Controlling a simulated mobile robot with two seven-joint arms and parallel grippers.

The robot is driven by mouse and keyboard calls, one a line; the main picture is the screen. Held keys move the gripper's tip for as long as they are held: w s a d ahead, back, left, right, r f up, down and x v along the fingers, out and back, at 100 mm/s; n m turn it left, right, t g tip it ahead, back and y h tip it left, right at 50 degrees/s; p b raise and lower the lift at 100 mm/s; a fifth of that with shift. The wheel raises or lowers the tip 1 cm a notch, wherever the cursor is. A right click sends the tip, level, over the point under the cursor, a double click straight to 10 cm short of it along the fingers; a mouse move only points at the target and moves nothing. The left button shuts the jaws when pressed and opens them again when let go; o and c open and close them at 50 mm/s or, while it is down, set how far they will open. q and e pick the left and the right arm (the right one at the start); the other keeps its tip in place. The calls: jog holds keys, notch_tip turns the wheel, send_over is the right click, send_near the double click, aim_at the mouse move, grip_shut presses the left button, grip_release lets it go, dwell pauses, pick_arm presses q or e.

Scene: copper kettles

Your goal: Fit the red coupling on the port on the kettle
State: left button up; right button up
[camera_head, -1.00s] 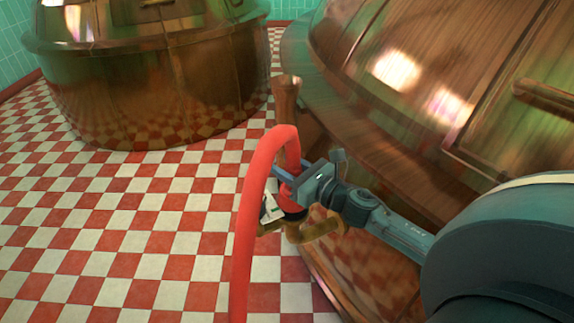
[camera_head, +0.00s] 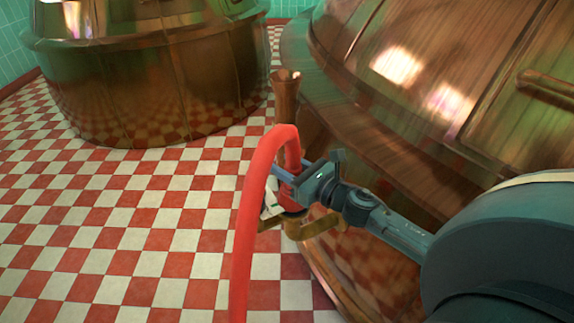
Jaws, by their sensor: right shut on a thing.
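My right gripper (camera_head: 288,184) is shut on the red coupling (camera_head: 291,194) at the end of a thick red hose (camera_head: 250,205). The hose arches up from the coupling and drops to the bottom of the picture. The gripper's fingers hide part of the coupling. Directly below it, a brass pipe fitting (camera_head: 322,226) stands out beside the near copper kettle (camera_head: 430,85), apparently the port. The coupling overlaps the fitting's top in the picture; I cannot tell whether it is seated or only just above. My left gripper is not in view.
An upright copper pipe (camera_head: 285,98) with a flared top stands behind the hose, close to the near kettle. A second copper kettle (camera_head: 150,85) stands at the back left. The red and white checked floor (camera_head: 110,220) is clear on the left.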

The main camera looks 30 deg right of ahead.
pick_arm(q)
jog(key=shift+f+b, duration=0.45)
jog(key=shift+b, duration=0.05)
pick_arm(e)
jog(key=shift+f, duration=0.45)
jog(key=o, duration=0.6)
jog(key=shift+c, duration=0.2)
jog(key=o, duration=0.4)
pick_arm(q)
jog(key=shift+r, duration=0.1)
pick_arm(e)
jog(key=shift+s+f, duration=0.1)
jog(key=shift+s, duration=0.25)
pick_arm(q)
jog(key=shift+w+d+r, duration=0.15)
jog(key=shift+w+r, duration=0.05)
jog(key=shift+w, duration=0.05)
pick_arm(e)
jog(key=v, duration=1.2)
jog(key=shift+s+d, duration=0.15)
jog(key=shift+s, duration=0.05)
